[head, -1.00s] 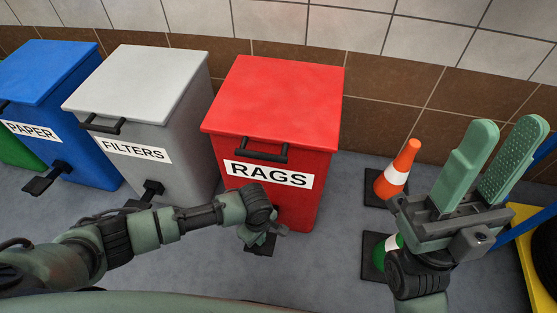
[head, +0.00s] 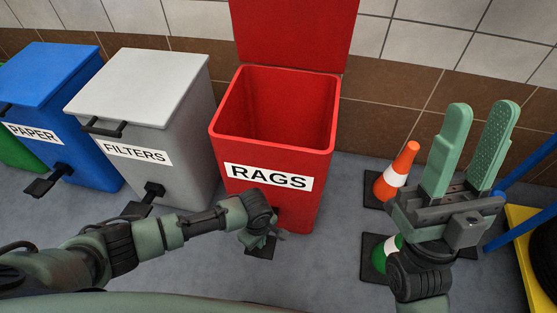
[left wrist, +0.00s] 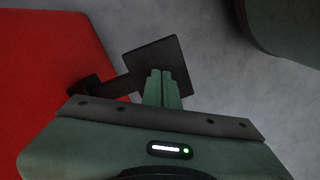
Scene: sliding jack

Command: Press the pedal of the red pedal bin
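The red pedal bin (head: 265,190), labelled RAGS, stands in the middle of the head view with its lid (head: 295,35) swung up and its inside showing empty where visible. Its black pedal (head: 261,250) is at the foot of its front. It also shows in the left wrist view (left wrist: 150,60), joined to the red bin wall (left wrist: 50,75). My left gripper (left wrist: 163,75) has its two green fingers together, with nothing seen between them, and its tips overlie the pedal plate. My right gripper (head: 480,140) is raised at the right, fingers apart and empty.
A grey FILTERS bin (head: 135,125) and a blue PAPER bin (head: 55,120) stand to the left, each with a pedal. An orange cone (head: 397,172) and a green cone (head: 387,252) stand right of the red bin. A tiled wall (head: 400,80) runs behind.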

